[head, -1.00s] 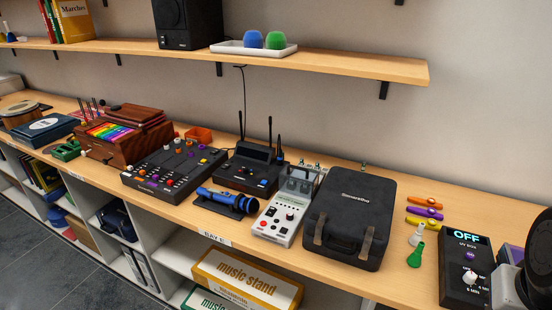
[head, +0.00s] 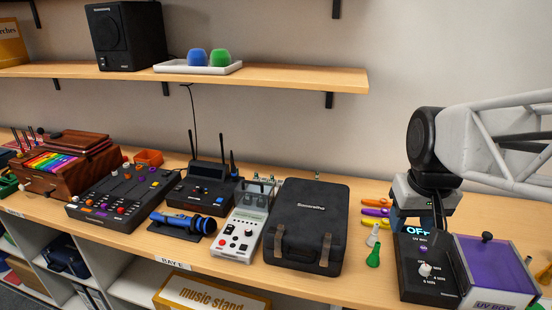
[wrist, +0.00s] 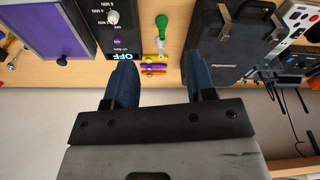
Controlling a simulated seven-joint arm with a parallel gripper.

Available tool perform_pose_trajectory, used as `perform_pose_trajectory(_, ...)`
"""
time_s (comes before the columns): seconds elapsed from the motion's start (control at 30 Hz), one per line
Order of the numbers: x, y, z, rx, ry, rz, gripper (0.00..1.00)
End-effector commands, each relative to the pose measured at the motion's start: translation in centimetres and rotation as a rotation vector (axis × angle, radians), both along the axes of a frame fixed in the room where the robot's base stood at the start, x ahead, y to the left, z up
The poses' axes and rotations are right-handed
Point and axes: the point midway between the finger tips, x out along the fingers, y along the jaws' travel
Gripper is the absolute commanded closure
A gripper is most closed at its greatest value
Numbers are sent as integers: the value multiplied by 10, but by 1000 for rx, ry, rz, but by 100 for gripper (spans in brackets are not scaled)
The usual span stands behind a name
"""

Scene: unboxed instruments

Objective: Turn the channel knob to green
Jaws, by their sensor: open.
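A black wireless receiver (head: 203,187) with two upright antennas stands on the bench, left of centre in the head view. Small controls show on its front, but they are too small for me to tell which is the channel knob or its setting. A blue microphone (head: 186,222) lies in a cradle before it. My gripper (head: 420,222) is at the right, above the UV box control unit and well away from the receiver. In the wrist view my gripper (wrist: 160,62) has its two blue fingers spread apart, with nothing held between them.
A black case (head: 308,225) and a grey-white device (head: 240,230) stand between my gripper and the receiver. A mixer (head: 125,195) is left of the receiver. Kazoos (head: 376,211) and a purple UV box (head: 495,265) are near my gripper. A shelf (head: 290,80) overhangs behind.

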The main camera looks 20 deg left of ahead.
Motion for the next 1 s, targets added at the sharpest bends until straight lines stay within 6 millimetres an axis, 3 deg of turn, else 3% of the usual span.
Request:
perform_pose_trajectory(0.57,121,109,15,-23,46,243,50)
perform_pose_trajectory(1.0,195,218,4,-42,77,426,50)
